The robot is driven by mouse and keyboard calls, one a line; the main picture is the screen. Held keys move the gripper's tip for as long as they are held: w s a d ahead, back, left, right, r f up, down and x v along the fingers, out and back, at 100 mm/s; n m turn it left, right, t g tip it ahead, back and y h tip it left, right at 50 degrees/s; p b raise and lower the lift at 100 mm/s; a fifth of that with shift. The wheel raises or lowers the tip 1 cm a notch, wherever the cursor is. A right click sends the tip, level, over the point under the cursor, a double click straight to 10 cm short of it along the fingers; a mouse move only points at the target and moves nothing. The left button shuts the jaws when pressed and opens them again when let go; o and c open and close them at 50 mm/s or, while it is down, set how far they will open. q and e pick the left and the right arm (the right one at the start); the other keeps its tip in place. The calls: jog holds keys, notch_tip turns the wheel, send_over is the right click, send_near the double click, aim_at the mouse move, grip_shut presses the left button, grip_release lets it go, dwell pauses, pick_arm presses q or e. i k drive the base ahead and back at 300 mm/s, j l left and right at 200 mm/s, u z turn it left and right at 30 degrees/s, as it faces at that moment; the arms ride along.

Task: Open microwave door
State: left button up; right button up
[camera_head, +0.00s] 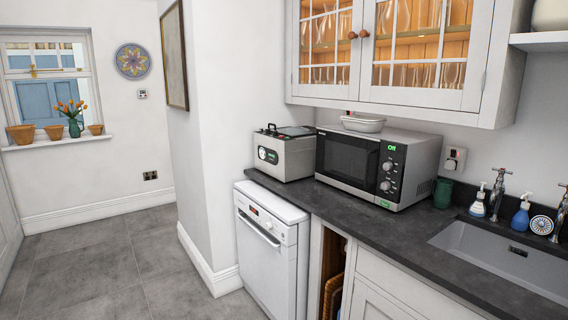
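The microwave (378,164) stands on the dark worktop below the glazed wall cabinet. Its dark door (346,158) is shut and faces the front left. The control panel (391,172) with knobs and a small green display is at the right of the door. A white dish (363,123) rests on top of the microwave. Neither of my grippers shows in the head view.
A bread-maker-like appliance (284,153) stands close to the microwave's left. A green cup (443,193), soap bottles (478,205) and a sink (505,259) are to the right. The worktop (372,217) in front is clear. A white dishwasher (266,250) stands below left; grey floor (105,265) is free.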

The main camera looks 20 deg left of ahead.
aim_at(348, 162)
jog(key=u, duration=0.45)
jog(key=i+j, duration=0.15)
jog(key=i, duration=0.35)
jog(key=i+j+z, duration=0.1)
jog(key=i, duration=0.45)
jog(key=i+j+z, duration=0.1)
jog(key=i, duration=0.4)
jog(key=j, duration=0.1)
